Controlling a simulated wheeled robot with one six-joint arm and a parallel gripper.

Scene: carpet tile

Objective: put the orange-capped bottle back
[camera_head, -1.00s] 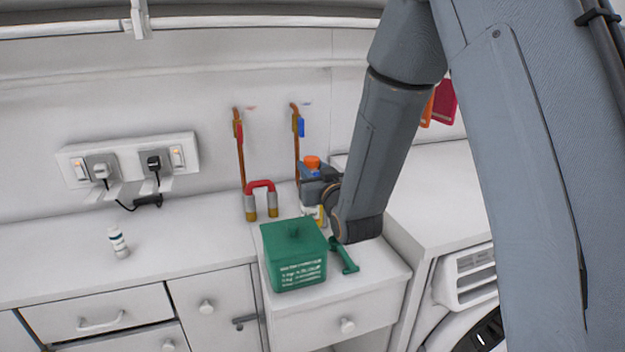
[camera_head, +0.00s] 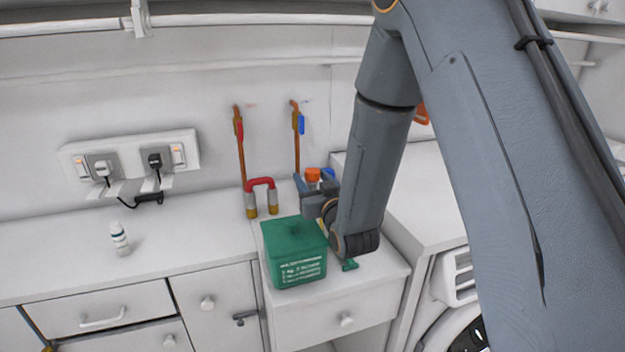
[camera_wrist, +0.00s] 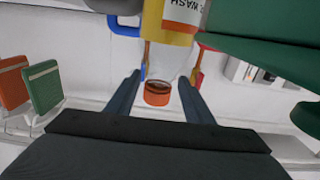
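The orange-capped bottle (camera_wrist: 172,25) has a translucent neck and a yellow and white label with the letters "WASH". In the head view its orange cap (camera_head: 313,174) shows at the back of the small drawer counter, behind the green box; its body is hidden there by my gripper and the box. My gripper (camera_head: 313,192) is level with the bottle, just below the cap. In the wrist view the cap lies between my two fingers (camera_wrist: 159,88), with a visible gap on each side. The fingers are apart and do not appear to touch the bottle.
A green lidded box (camera_head: 297,268) stands close in front. A red-and-grey horseshoe magnet (camera_head: 262,187) is to the left. A blue handle-like part (camera_wrist: 125,25) sits beside the bottle. A green tool (camera_head: 350,266) is mostly behind my arm. The left counter is mostly clear around a small white bottle (camera_head: 119,238).

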